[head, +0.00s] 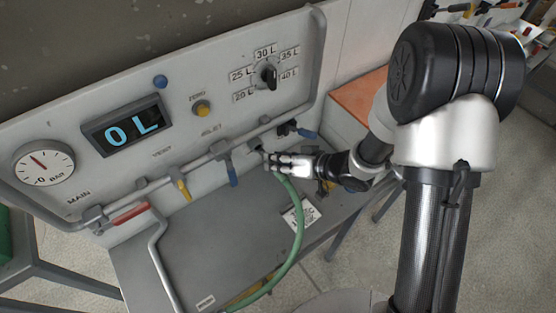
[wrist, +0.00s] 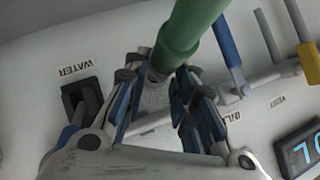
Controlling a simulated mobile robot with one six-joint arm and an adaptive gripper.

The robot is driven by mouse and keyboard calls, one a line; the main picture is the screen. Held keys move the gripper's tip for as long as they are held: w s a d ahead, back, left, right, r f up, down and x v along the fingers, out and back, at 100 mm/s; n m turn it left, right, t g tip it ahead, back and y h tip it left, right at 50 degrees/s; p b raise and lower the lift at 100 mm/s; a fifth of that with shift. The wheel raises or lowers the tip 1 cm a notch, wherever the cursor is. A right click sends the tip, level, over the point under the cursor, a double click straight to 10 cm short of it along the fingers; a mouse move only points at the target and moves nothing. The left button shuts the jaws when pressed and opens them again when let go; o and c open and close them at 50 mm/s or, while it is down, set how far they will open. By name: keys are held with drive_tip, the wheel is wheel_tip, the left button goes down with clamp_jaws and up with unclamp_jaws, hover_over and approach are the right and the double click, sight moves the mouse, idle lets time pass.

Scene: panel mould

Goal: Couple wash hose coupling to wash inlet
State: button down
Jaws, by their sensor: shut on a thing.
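The green wash hose (head: 297,225) rises in a curve from the grey shelf to my gripper (head: 268,158), close against the panel. In the wrist view my gripper (wrist: 160,95) is shut on the hose's end. The green hose (wrist: 188,32) comes in from the top, and a bit of the grey coupling (wrist: 157,72) shows between the fingers. The wash inlet is not clearly visible; the fingers hide that spot. A partly covered label starting "INL" (wrist: 232,115) is beside the fingers. I cannot tell whether the coupling is seated.
The panel has a pipe with a red handle (head: 130,213), a yellow handle (head: 183,188) and a blue handle (head: 233,175). Another blue handle (head: 306,133) is right of my gripper. The display (head: 130,132) reads 0 L. A white card (head: 300,214) lies on the shelf.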

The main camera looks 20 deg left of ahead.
sight(264, 151)
drive_tip(key=shift+w+a+p, duration=0.6)
drive_tip(key=shift+w+a, duration=0.7)
drive_tip(key=shift+a, duration=0.2)
drive_tip(key=c, duration=1.2)
unclamp_jaws()
drive_tip(key=shift+c, duration=0.2)
drive_tip(key=v, duration=1.2)
